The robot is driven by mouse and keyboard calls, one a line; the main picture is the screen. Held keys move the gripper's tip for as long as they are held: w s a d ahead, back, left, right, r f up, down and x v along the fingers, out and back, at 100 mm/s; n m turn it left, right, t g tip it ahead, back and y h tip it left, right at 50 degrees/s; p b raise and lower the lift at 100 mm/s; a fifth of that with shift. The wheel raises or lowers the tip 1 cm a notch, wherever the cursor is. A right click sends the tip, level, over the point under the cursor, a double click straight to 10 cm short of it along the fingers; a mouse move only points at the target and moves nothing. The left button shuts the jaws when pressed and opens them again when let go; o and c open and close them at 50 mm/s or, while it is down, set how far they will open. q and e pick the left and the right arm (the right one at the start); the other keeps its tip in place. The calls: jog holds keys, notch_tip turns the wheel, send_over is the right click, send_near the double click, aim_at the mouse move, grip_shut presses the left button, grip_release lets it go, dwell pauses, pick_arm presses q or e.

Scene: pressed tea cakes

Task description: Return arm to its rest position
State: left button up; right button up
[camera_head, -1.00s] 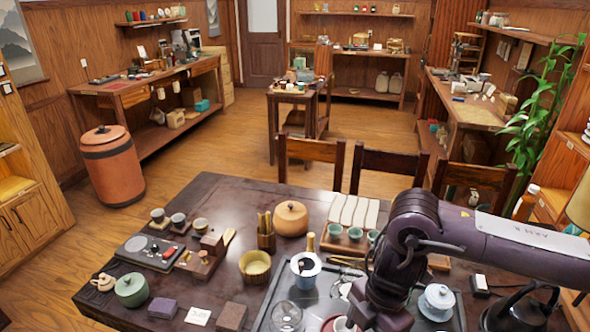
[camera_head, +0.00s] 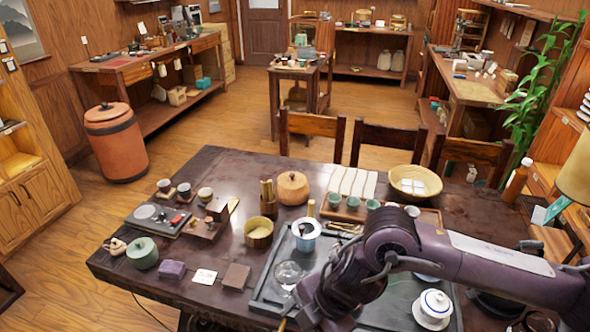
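My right arm (camera_head: 470,262) comes in from the right and reaches over the dark tea tray (camera_head: 266,289) on the table. Its purple wrist bends down at the bottom edge of the picture. The fingers of my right gripper are hidden or below the frame, so I see neither their opening nor any held thing. My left arm and gripper are not in view. A white lidded bowl (camera_head: 433,306) stands on the tray, right of my wrist. A blue-white cup with a strainer (camera_head: 306,236) and a clear glass vessel (camera_head: 288,273) stand left of it.
Chairs (camera_head: 388,137) line the far edge. A lamp (camera_head: 577,172) stands at right.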

jog(key=s+a+r+t+y, duration=0.2)
jog(key=a+r+y, duration=0.15)
jog(key=a, duration=0.65)
notch_tip(320, 180, up, 6)
jog(key=w+a+m+t+y, duration=0.2)
jog(key=w+m+t, duration=0.15)
jog(key=m, duration=0.25)
jog(key=w+d+f+m+t+h, duration=0.1)
jog(key=d+f+m+t+h, duration=0.15)
jog(key=d+m, duration=0.35)
jog(key=w+d+f+m+t+h, duration=0.1)
jog(key=d+m+h, duration=0.25)
jog(key=d, duration=0.45)
jog(key=s+d+f+m+g+h, duration=0.2)
jog(key=s+d+f+m+g, duration=0.15)
jog(key=s+d+f, duration=0.35)
jog(key=s+d+f+m+g+h, duration=0.25)
jog(key=s+d+f+m, duration=0.2)
jog(key=d, duration=0.45)
notch_tip(320, 180, down, 30)
jog(key=s+r+g, duration=0.1)
jog(key=s, duration=0.1)
jog(key=s+d+f, duration=0.1)
jog(key=s+f, duration=0.8)
jog(key=s+d+f+g, duration=0.1)
jog(key=s+d+f, duration=0.1)
jog(key=s+f, duration=0.7)
jog(key=shift+s+d, duration=0.3)
jog(key=shift+s, duration=0.25)
